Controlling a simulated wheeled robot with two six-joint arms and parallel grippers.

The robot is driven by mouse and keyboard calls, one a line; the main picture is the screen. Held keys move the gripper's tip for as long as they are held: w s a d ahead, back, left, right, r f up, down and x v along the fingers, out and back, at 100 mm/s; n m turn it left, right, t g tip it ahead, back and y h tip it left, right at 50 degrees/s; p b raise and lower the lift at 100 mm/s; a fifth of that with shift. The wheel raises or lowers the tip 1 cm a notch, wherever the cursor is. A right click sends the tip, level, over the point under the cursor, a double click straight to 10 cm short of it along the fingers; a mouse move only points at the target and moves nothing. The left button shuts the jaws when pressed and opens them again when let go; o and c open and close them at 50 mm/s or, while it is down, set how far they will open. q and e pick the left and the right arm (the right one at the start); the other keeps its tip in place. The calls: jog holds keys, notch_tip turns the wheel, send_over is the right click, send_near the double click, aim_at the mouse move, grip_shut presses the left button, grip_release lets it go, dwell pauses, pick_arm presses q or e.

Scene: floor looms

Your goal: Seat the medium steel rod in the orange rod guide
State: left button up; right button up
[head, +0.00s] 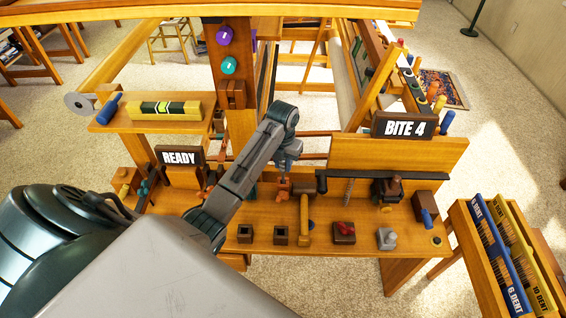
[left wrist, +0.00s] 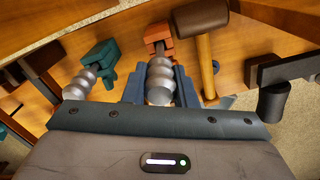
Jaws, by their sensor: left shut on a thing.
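My left gripper (head: 286,168) is above the bench, right over the orange rod guide (head: 284,188). In the left wrist view my left gripper (left wrist: 161,84) is shut on a ribbed silver steel rod (left wrist: 160,72), which stands between its two dark blue fingers. The orange guide (left wrist: 158,30) lies just beyond the rod in that view. The rod's far end meets or overlaps the guide there; I cannot tell whether it is inside it. In the head view the rod is mostly hidden by the gripper. My right gripper is not in view.
A teal guide (left wrist: 98,60) with another ribbed silver rod (left wrist: 84,82) stands left of my gripper. A wooden mallet (left wrist: 206,55) is close on the right. Small dark blocks (head: 281,236) line the bench front. The "BITE 4" sign (head: 405,127) stands at right.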

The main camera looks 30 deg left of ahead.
pick_arm(q)
jog(key=shift+f+b, duration=0.8)
jog(key=shift+f, duration=0.05)
jog(key=o, duration=1.1)
